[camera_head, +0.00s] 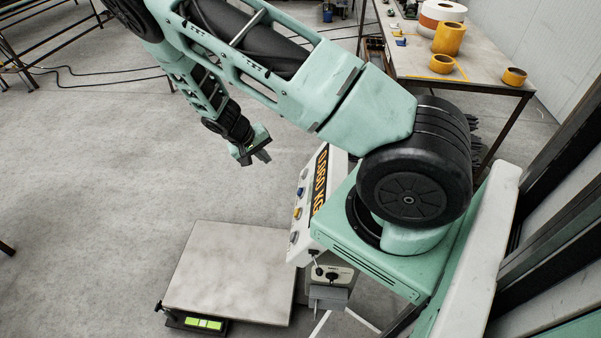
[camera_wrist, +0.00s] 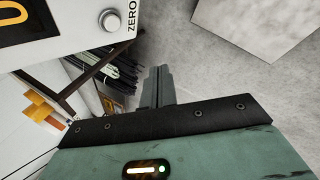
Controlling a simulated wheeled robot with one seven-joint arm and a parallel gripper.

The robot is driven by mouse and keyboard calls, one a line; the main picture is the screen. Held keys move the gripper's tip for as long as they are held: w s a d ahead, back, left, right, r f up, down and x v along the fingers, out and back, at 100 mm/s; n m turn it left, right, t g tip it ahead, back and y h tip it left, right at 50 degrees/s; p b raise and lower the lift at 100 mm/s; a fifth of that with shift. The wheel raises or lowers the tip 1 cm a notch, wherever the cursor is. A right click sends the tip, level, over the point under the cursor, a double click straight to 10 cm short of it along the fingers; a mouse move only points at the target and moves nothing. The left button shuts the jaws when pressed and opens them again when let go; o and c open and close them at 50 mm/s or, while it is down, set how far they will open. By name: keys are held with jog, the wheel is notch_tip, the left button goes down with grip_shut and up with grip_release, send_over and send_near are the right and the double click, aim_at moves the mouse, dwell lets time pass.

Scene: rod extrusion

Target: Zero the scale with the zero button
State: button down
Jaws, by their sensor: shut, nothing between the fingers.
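The scale's white control panel (camera_head: 301,205) stands at the centre of the head view, with an amber display (camera_head: 319,180) showing digits and "KG". A column of several buttons runs down its left side. In the wrist view a round grey button (camera_wrist: 110,20) sits beside the printed word "ZERO" at the upper left. The scale's flat platform (camera_head: 230,270) lies low in front of the panel. My gripper (camera_head: 262,156) is shut and empty, in the air to the upper left of the panel. Its closed fingers (camera_wrist: 158,88) point below and right of the ZERO button, apart from it.
A workbench (camera_head: 480,75) with yellow and white rolls stands at the back right. A green-lit box (camera_head: 203,323) sits at the platform's front edge. A grey box with a black connector (camera_head: 332,275) is below the panel.

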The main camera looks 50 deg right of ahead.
jog(key=s+d+f+b, duration=0.1)
jog(key=s+d+f, duration=0.2)
jog(key=s, duration=0.3)
jog(key=shift+s+d+f+b, duration=0.3)
jog(key=shift+d+b, duration=0.05)
jog(key=shift+d, duration=0.1)
jog(key=shift+s, duration=0.15)
dwell(1.7)
jog(key=shift+s+d+f, duration=0.15)
jog(key=shift+s+d, duration=0.05)
jog(key=shift+s+d+f+b, duration=0.25)
jog(key=shift+s+b, duration=0.1)
jog(key=shift+s, duration=0.05)
dwell(0.9)
dwell(0.3)
jog(key=shift+w+a+r, duration=0.45)
jog(key=shift+w, duration=0.25)
jog(key=shift+w+a+r+p, duration=0.25)
jog(key=shift+w+a+r, duration=0.15)
jog(key=shift+w, duration=0.25)
jog(key=shift+w+a+r+p, duration=0.3)
jog(key=shift+w+a, duration=0.05)
jog(key=shift+w, duration=0.35)
jog(key=shift+w+a+r+p, duration=0.25)
jog(key=shift+w+a+r, duration=0.15)
jog(key=shift+w, duration=0.25)
